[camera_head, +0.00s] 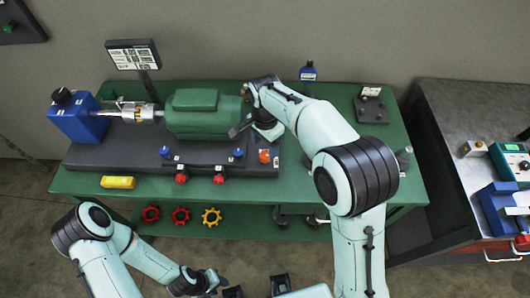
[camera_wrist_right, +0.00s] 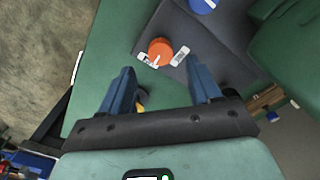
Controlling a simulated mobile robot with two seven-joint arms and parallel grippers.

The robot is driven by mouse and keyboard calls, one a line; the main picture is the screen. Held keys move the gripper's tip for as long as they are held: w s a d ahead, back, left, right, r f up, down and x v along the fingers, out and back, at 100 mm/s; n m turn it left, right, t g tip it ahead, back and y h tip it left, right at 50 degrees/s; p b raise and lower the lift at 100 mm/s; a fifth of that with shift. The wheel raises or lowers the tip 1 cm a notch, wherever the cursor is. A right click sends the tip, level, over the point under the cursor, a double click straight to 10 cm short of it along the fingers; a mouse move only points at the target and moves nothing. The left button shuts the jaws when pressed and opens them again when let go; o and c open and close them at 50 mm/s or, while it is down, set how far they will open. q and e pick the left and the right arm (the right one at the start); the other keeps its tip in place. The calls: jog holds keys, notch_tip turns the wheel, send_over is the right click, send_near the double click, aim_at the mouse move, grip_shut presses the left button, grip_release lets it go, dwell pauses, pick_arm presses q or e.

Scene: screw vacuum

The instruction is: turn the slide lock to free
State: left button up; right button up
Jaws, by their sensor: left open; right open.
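The slide lock appears to be the round orange knob (camera_head: 264,156) at the right end of the dark machine base; I cannot read its setting. In the right wrist view the orange knob (camera_wrist_right: 160,50) has a white pointer mark and a white label on either side. My right gripper (camera_head: 252,130) is over the right end of the green motor housing, near the knob. Its blue fingers (camera_wrist_right: 163,82) are open and empty, with the knob beyond their tips and apart from them. My left gripper (camera_head: 212,279) is open and empty, low in front of the table.
The green motor housing (camera_head: 192,118) and blue box (camera_head: 77,120) stand on the dark base (camera_head: 115,153). Red knobs and blue knobs (camera_head: 238,152) line its front. A yellow block (camera_head: 117,182) lies on the green table (camera_head: 335,190). Handwheels (camera_head: 181,216) sit below.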

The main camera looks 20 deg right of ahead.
aim_at(265, 155)
notch_tip(265, 155, down, 5)
jog(key=shift+f, duration=0.1)
dwell(0.3)
jog(key=c, duration=1.1)
